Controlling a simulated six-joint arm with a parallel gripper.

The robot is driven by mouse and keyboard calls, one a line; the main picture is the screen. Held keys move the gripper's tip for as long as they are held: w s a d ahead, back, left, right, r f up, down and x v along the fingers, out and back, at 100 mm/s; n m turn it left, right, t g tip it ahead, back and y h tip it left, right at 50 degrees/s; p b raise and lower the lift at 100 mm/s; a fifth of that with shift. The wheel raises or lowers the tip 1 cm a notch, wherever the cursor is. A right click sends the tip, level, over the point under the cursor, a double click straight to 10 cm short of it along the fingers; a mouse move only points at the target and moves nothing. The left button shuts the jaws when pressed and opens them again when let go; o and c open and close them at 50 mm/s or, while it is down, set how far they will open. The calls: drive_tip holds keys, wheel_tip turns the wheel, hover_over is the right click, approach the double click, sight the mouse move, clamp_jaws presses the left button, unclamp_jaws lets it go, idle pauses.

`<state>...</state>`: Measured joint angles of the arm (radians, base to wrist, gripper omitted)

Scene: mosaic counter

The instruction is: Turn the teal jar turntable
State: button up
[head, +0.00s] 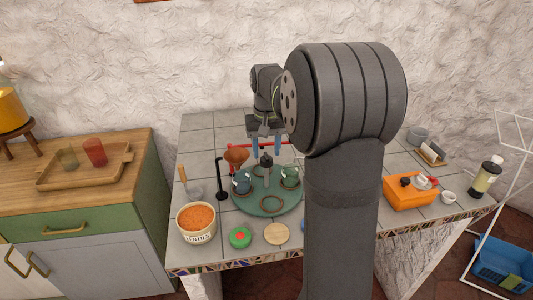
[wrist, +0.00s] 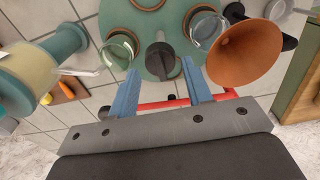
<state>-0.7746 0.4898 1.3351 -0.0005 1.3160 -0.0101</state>
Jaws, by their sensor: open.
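The teal turntable (head: 270,207) lies on the tiled counter; its disc also shows at the top of the wrist view (wrist: 140,20). My gripper (head: 266,149) is open, blue fingers pointing down near the knob. In the wrist view, the knob (wrist: 160,58) appears between the fingertips; I cannot tell whether they touch it.
An orange funnel (wrist: 243,52) stands close beside the turntable. A red bar (wrist: 160,104) lies behind it. A bowl of orange grains (head: 197,221), a green-and-red round item (head: 240,237) and a wooden disc (head: 277,234) sit in front. An orange box (head: 408,194) is at right.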

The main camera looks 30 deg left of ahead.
drive_tip(key=shift+f, duration=0.95)
drive_tip(key=shift+c, duration=0.3)
clamp_jaws()
